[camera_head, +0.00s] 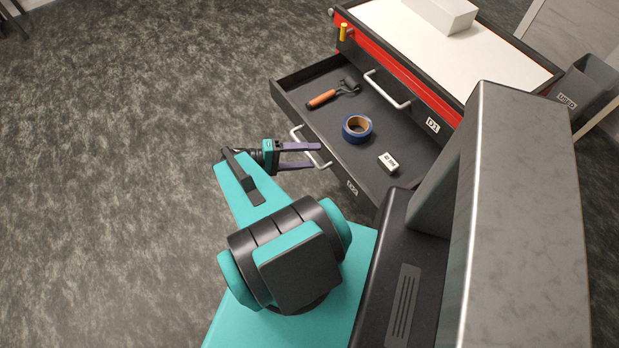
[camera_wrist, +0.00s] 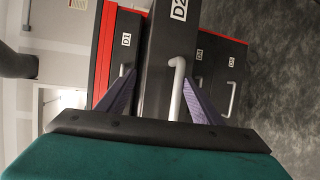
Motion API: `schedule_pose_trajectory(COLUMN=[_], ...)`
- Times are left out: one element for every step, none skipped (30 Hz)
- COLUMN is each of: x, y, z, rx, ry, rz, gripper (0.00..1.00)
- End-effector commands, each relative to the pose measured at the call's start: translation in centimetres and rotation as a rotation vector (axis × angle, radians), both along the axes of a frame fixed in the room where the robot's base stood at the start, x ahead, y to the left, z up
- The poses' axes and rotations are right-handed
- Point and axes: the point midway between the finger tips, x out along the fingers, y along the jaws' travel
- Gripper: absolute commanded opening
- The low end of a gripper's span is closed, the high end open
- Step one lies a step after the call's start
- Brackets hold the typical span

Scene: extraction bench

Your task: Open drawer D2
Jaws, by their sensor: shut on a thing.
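Drawer D2 (camera_head: 300,93) is pulled out of the red and black cabinet, and its inside shows in the head view. In the wrist view its black front (camera_wrist: 158,75) carries the D2 label. A pale bar handle (camera_head: 295,133) runs along that front; it also shows in the wrist view (camera_wrist: 176,85). My gripper (camera_head: 318,156) is at the handle, its purple fingers on either side of the bar, shut on it. The exact finger contact is hard to see. Drawer D1 (camera_head: 432,125), above D2, is closed.
Inside D2 lie an orange-handled roller (camera_head: 322,99), a roll of blue tape (camera_head: 357,129) and a small white box (camera_head: 388,162). A white box (camera_head: 440,14) stands on the cabinet's white top (camera_head: 480,50). A grey bin (camera_head: 580,90) is at the right.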

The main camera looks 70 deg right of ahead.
Motion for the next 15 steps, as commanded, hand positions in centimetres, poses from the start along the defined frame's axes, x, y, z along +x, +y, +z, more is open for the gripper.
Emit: schedule_pose_trajectory(x=[-0.5, -0.6, -0.7, -0.7, -0.8, -0.9, -1.0, -1.1, -1.1, -1.2, -1.2, -1.3, -1.4, -1.4, -1.6], y=[0.6, 0.7, 1.0, 1.1, 1.3, 1.5, 1.7, 1.8, 2.1, 2.3, 2.5, 2.7, 2.9, 3.1, 3.4], z=[1.3, 1.3, 1.3, 1.3, 1.4, 1.4, 1.4, 1.4, 1.5, 1.5, 1.5, 1.5, 1.5, 1.5, 1.5], rx=[-0.008, -0.008, -0.008, -0.009, -0.009, -0.009, -0.008, -0.009, -0.009, -0.009, -0.009, -0.008, -0.008, -0.009, -0.009], ry=[0.021, 0.021, 0.02, 0.021, 0.021, 0.021, 0.022, 0.021, 0.021, 0.021, 0.021, 0.022, 0.021, 0.02, 0.02], rz=[-0.01, -0.01, -0.01, -0.01, -0.01, -0.01, -0.01, -0.01, -0.01, -0.009, -0.009, -0.009, -0.008, -0.008, -0.008], gripper=[0.42, 0.42, 0.42, 0.42, 0.42, 0.42, 0.42, 0.42, 0.42, 0.43, 0.42, 0.42, 0.41, 0.32, 0.31])
